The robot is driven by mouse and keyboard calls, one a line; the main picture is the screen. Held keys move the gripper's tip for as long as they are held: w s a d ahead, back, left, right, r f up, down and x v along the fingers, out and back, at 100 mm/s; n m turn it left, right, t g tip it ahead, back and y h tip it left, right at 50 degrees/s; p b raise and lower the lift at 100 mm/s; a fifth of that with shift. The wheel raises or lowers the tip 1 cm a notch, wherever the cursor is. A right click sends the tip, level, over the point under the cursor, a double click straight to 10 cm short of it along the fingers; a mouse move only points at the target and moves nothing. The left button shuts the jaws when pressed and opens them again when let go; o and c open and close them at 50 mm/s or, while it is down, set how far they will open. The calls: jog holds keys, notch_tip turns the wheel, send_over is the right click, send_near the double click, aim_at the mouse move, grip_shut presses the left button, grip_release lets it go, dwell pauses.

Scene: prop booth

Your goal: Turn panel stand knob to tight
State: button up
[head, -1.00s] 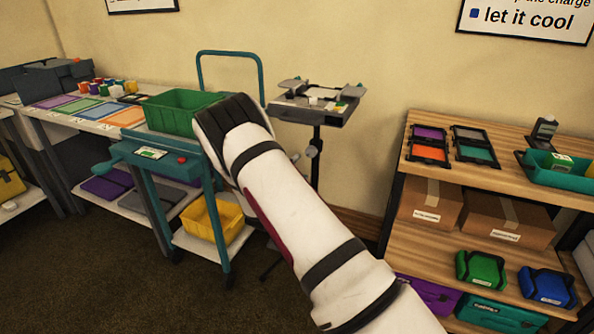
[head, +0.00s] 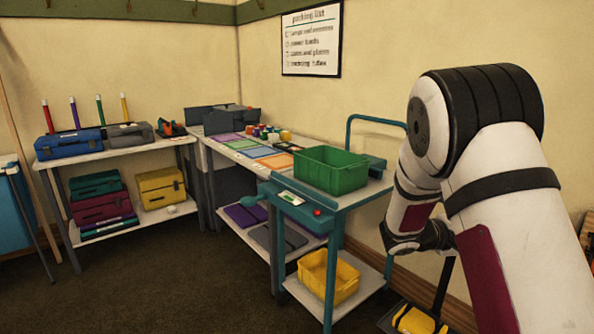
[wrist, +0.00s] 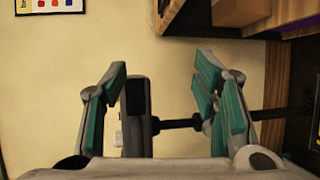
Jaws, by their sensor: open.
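In the wrist view my gripper (wrist: 165,75) is open, with its teal-padded fingers apart and nothing clamped between them. That view is turned on its side. The panel stand (wrist: 137,97) shows there as a dark, edge-on block between the fingers. Its thin dark pole (wrist: 178,124) runs from the block to the right, past a collar beside the right finger. I cannot make out the knob clearly; the right finger may hide it. In the head view my arm covers the right side and the fingertips cannot be made out.
A teal cart (head: 335,200) with a green bin (head: 330,170) and a yellow bin (head: 330,277) stands left of my arm. A dark pole (head: 443,285) rises beside a yellow item (head: 415,320) at lower right. In the wrist view a wooden shelf (wrist: 240,12) is at upper right.

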jog(key=s+a+r+m+g+y, duration=0.1)
jog(key=s+a+r+g+y, duration=0.1)
jog(key=s, duration=0.6)
jog(key=s+a+r+m+g+y, duration=0.1)
jog(key=s+a+r+m+y, duration=0.15)
jog(key=s, duration=0.45)
jog(key=s+a+r+m+g+y, duration=0.1)
jog(key=s+a+r+g+y, duration=0.15)
jog(key=s, duration=0.55)
jog(key=s+a+f+n+t+y, duration=0.15)
jog(key=s+a+t+y, duration=0.25)
jog(key=s+a+y, duration=0.9)
jog(key=s+a+r+t+h+p, duration=0.1)
jog(key=s+a+r+h+p, duration=0.1)
jog(key=r+p, duration=0.5)
jog(key=s+a+r+t+h+p, duration=0.1)
jog(key=s+a+r+h+p, duration=0.1)
jog(key=r+p, duration=0.6)
notch_tip(320, 180, up, 2)
jog(key=shift+a+r+t, duration=0.1)
jog(key=shift+a+t, duration=0.25)
